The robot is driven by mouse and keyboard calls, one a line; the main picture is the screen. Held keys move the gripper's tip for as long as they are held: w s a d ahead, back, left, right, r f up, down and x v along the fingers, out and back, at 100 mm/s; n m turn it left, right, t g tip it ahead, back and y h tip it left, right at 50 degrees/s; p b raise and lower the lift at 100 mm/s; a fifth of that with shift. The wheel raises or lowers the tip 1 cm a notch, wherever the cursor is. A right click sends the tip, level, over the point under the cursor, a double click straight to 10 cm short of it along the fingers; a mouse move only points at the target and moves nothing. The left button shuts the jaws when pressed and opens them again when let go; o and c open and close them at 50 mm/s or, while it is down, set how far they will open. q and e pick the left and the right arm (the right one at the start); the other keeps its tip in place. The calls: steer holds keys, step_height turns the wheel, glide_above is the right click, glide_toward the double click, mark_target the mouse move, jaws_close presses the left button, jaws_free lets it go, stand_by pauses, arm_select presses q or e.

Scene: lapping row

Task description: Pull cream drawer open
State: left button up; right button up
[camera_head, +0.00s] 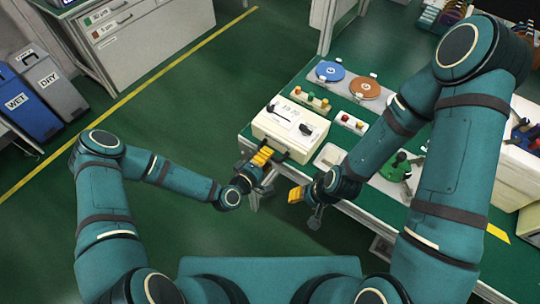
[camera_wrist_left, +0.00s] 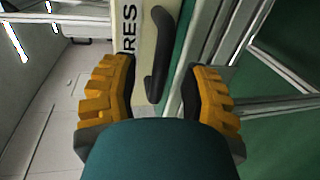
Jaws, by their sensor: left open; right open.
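The cream drawer unit (camera_head: 289,124) sits at the near left corner of the green-topped bench. Its cream front (camera_wrist_left: 133,62), with black lettering, shows in the left wrist view. A black bar handle (camera_wrist_left: 160,50) stands out from that front. My left gripper (camera_head: 262,157) is open close in front of the drawer. In the left wrist view its yellow fingers lie either side of the handle's line, with visible gaps and no contact seen. In the head view the gripper partly hides the drawer front. My right gripper (camera_head: 302,195) is open and empty, off the bench's front edge.
On the bench (camera_head: 345,205) are a blue disc (camera_head: 330,71), an orange-brown disc (camera_head: 364,88), a button box (camera_head: 347,122) and a green round fixture (camera_head: 394,168). Blue (camera_head: 24,102) and grey bins stand far left. The green floor between is clear.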

arm_select(q)
steer(key=shift+x, duration=1.05)
jaws_close()
steer(key=f+b+v, duration=0.1)
steer(key=f+v, duration=0.1)
steer(key=v, duration=0.8)
steer(key=shift+s+a+b, duration=0.25)
steer(key=shift+s+b, duration=0.1)
jaws_free()
